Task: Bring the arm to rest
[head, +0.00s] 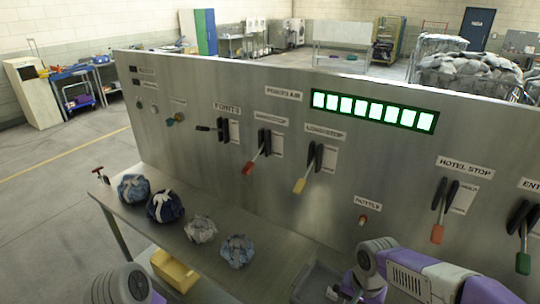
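My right arm (425,275) comes in from the lower right and bends downward in front of the metal panel. A dark part at its lower end, perhaps the gripper, is cut by the bottom edge, so its fingers cannot be made out. Only a rounded grey and purple part of my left arm (125,287) shows at the bottom left; its gripper is out of view.
The upright panel (330,195) behind the table carries several levers, labels and a lit green display (373,110). A grey bin (318,281) is beside my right arm. Open floor lies left.

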